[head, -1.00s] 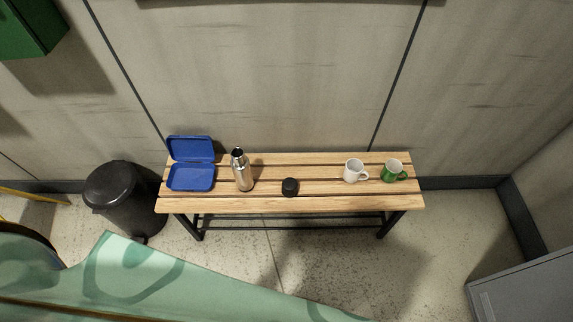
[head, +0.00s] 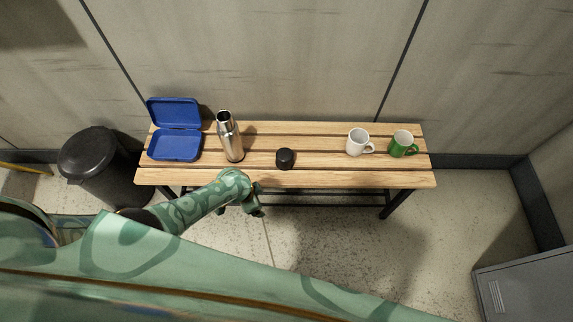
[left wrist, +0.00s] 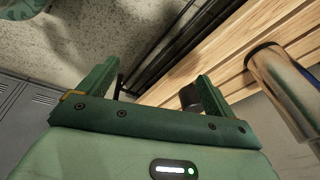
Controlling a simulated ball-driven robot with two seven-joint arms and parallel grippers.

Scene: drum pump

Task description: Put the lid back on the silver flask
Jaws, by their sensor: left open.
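The silver flask (head: 230,140) stands upright and open-topped on the wooden bench, left of its middle. It also shows at the right of the left wrist view (left wrist: 284,88). The black lid (head: 285,158) sits on the bench a little right of the flask, apart from it. In the left wrist view the lid (left wrist: 189,95) is partly hidden behind a finger. My left gripper (head: 256,201) is just off the bench's front edge, nearer me than the lid and flask. Its fingers (left wrist: 160,88) are apart with nothing between them. My right gripper is not in view.
The bench (head: 330,179) also holds an open blue lunch box (head: 175,145) left of the flask, and a white mug (head: 358,142) and green mug (head: 402,143) at the right. A black bin (head: 95,165) stands left. A grey locker (head: 530,290) is at lower right.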

